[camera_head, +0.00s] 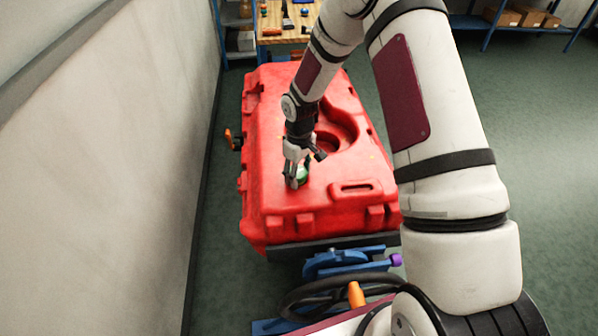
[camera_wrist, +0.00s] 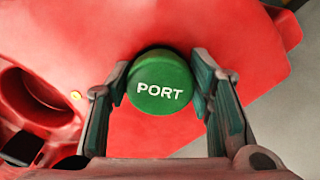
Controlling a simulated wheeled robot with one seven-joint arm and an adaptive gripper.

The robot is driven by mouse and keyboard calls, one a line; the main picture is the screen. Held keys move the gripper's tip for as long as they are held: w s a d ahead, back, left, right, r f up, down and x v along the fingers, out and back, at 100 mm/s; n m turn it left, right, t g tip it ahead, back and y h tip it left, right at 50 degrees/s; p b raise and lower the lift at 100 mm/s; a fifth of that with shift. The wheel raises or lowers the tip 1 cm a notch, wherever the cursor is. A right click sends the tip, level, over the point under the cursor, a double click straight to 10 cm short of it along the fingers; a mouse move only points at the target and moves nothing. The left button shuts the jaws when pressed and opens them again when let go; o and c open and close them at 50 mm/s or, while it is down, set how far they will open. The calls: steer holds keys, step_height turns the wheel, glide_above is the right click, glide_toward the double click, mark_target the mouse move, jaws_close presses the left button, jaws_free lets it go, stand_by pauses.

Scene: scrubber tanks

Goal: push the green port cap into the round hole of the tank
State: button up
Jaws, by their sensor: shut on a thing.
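The green port cap (camera_wrist: 160,82) is round, with the white word PORT on its face, in the wrist view. My gripper (camera_wrist: 165,95) is shut on it, with a finger on its left and right sides. In the head view my gripper (camera_head: 297,180) is low over the near left part of the red tank (camera_head: 262,130), and a bit of the green cap (camera_head: 302,174) shows between the fingers. The cap hides the tank surface behind it, so I cannot tell whether it touches the tank or sits at a hole.
A large round recess (camera_head: 328,140) lies in the tank's top; a dark round opening (camera_wrist: 40,92) shows at left in the wrist view. A blue clamp-like fixture (camera_head: 345,262) stands before the tank. A wall (camera_head: 110,150) runs along the left. A wooden workbench (camera_head: 285,22) stands behind.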

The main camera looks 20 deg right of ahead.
steer(key=shift+f, duration=0.25)
stand_by(0.6)
steer(key=o, duration=1.5)
steer(key=shift+r, duration=0.15)
steer(key=shift+r+p, duration=0.6)
steer(key=shift+r, duration=2.05)
jaws_close()
steer(key=shift+f, duration=0.15)
